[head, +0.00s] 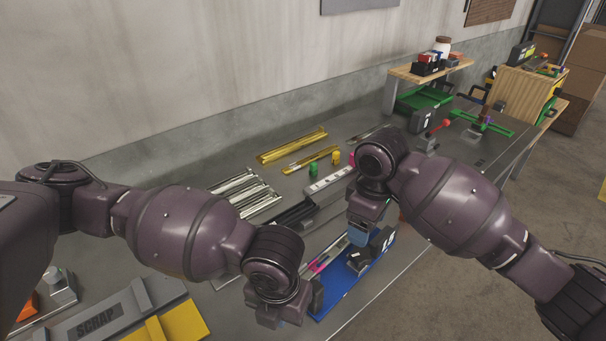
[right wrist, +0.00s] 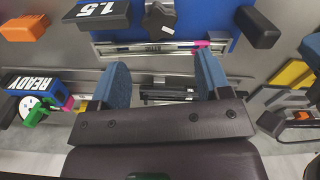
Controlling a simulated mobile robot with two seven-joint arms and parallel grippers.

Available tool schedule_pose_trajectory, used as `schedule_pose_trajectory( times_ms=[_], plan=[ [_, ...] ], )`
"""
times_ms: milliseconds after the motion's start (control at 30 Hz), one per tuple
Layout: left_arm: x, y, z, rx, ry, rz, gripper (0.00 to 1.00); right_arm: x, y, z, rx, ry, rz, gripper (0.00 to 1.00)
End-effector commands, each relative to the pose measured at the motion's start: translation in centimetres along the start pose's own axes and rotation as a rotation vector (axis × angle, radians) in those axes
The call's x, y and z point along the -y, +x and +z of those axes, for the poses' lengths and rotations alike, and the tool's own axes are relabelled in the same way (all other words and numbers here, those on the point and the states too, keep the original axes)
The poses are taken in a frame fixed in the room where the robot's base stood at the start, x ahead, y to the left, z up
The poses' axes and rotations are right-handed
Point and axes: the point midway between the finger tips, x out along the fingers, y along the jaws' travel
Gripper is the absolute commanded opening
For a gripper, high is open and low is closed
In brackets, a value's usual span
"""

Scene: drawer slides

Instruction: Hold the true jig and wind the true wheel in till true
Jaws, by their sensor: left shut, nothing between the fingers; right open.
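The blue jig board (head: 340,292) lies near the bench's front edge; it also shows in the right wrist view (right wrist: 130,33). It bears a black block marked 1.5 (right wrist: 98,12) and a dark star-shaped wheel (right wrist: 160,20). A silver slide with a pink mark (right wrist: 201,43) runs along its edge. My right gripper (head: 365,238) is open above the board; its blue pads show apart in the right wrist view (right wrist: 161,80), with nothing gripped. My left gripper (head: 277,318) is shut and empty, by the board's near-left end; its fingertips are hard to make out.
Silver slides (head: 245,190) and brass slides (head: 292,147) lie behind. A SCRAP tray (head: 98,322) is at the left front. A READY block (right wrist: 30,84) stands beyond my right gripper. A green fixture (head: 485,122) and a wooden shelf (head: 430,70) are farther right.

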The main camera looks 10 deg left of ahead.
Motion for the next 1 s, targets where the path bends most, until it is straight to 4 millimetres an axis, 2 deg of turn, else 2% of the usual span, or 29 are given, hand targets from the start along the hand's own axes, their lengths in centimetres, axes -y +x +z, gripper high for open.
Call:
schedule_pose_trajectory(
  times_ms=[33,200,433,633,1000],
  plan=[
    [0.0,0.0,0.0,0.0,0.0,0.0,0.0,0.0,-1.2,-0.1,-0.003,-0.002,0.004,0.7],
    [0.0,0.0,0.0,0.0,0.0,0.0,0.0,0.0,-4.5,-0.1,-0.003,-0.002,0.003,0.7],
    [0.0,0.0,0.0,0.0,0.0,0.0,0.0,-0.1,-7.7,0.0,-0.001,0.0,0.003,0.7],
    [0.0,0.0,0.0,0.0,0.0,0.0,0.0,0.0,-8.8,0.0,0.0,0.001,0.001,0.7],
    [0.0,0.0,0.0,0.0,0.0,0.0,0.0,0.0,-8.8,0.0,0.0,0.001,0.001,0.7]
  ],
)
